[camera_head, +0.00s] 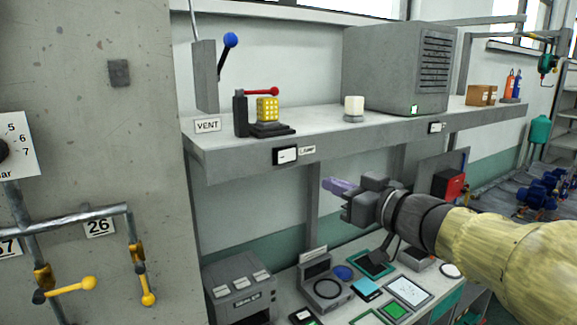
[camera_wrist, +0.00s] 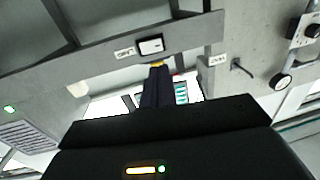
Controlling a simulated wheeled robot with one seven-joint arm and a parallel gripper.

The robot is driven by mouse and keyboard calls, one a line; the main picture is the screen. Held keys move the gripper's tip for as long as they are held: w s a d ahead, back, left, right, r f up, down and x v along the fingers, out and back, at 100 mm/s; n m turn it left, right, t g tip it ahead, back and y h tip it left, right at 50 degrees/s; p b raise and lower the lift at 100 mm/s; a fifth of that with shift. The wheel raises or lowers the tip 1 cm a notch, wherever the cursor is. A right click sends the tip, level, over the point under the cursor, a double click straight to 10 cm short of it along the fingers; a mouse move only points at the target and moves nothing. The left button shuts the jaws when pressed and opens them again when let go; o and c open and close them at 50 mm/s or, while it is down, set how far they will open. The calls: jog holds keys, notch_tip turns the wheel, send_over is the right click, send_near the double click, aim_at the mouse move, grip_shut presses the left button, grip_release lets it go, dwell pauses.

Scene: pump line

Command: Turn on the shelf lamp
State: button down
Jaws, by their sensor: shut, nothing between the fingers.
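The lamp switch (camera_head: 286,155) is a white rocker in a black frame on the shelf's front edge, beside a small label that seems to read LAMP (camera_head: 307,149). It also shows in the wrist view (camera_wrist: 151,45), just beyond my fingertips. A cream lamp cap on a grey base (camera_head: 354,108) stands on the shelf; I cannot tell whether it is lit. My gripper (camera_head: 332,184) is shut and empty, in front of and below the shelf edge, right of the switch and apart from it. In the wrist view the closed fingers (camera_wrist: 157,70) point towards the switch.
The shelf (camera_head: 240,160) carries a red-handled lever (camera_head: 262,91), a blue-knobbed lever (camera_head: 230,40) by a VENT label (camera_head: 207,125), and a big grey vented box (camera_head: 390,65). A crowded bench lies below.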

jog(key=shift+s, duration=0.2)
jog(key=shift+w, duration=0.1)
jog(key=p, duration=0.5)
send_near(279, 163)
jog(key=x, duration=0.6)
jog(key=shift+w+a, duration=0.25)
jog(key=shift+a, duration=0.05)
